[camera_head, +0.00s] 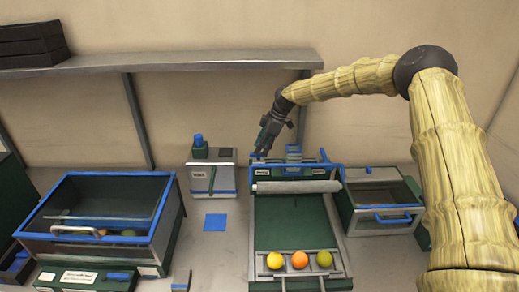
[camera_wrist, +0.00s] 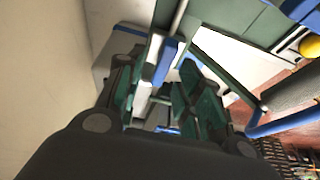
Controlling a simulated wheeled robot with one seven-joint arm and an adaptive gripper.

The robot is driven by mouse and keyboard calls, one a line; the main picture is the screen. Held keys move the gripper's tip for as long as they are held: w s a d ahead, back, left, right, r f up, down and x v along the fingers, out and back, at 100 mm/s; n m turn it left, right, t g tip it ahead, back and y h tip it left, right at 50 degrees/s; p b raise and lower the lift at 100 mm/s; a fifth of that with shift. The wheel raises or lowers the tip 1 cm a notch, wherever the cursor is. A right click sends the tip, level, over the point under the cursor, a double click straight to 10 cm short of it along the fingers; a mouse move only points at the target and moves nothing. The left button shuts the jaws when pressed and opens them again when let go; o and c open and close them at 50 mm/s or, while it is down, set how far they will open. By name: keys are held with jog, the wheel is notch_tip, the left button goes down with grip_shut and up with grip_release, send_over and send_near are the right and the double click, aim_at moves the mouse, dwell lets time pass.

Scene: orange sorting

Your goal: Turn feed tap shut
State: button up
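My gripper (camera_head: 262,150) points down at the back left corner of the green feed machine, beside a small blue part there. In the wrist view my gripper (camera_wrist: 150,95) has its dark fingers apart, with a gap between them. A blue bar (camera_wrist: 165,62), which looks like the tap's handle, stands just beyond the fingertips, close to the gap. Whether a finger touches it I cannot tell. The tap's body is mostly hidden by the gripper, and how far it is turned does not show clearly.
The green tray (camera_head: 290,225) in front holds a yellow, an orange and a green fruit at its near end. A blue-rimmed glazed box (camera_head: 100,180) stands left, a smaller one (camera_head: 385,200) right. A grey box (camera_head: 212,170) stands left of my gripper. A shelf (camera_head: 160,62) runs behind.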

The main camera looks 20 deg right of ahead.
aim_at(259, 157)
jog(key=shift+w+a+f+p, duration=0.2)
jog(key=shift+w+f, duration=0.1)
jog(key=shift+f, duration=0.2)
jog(key=shift+w+a+f+p, duration=0.15)
jog(key=shift+w+f, duration=0.1)
jog(key=shift+f, duration=0.25)
jog(key=shift+s+f, duration=0.15)
jog(key=shift+s, duration=0.3)
jog(key=shift+s+a+r, duration=0.1)
jog(key=shift+s+r, duration=0.2)
jog(key=shift+s, duration=0.3)
jog(key=shift+w+f, duration=0.7)
jog(key=shift+w, duration=0.05)
jog(key=shift+c, duration=1)
jog(key=shift+s+r, duration=0.2)
jog(key=shift+r, duration=0.1)
grip_shut()
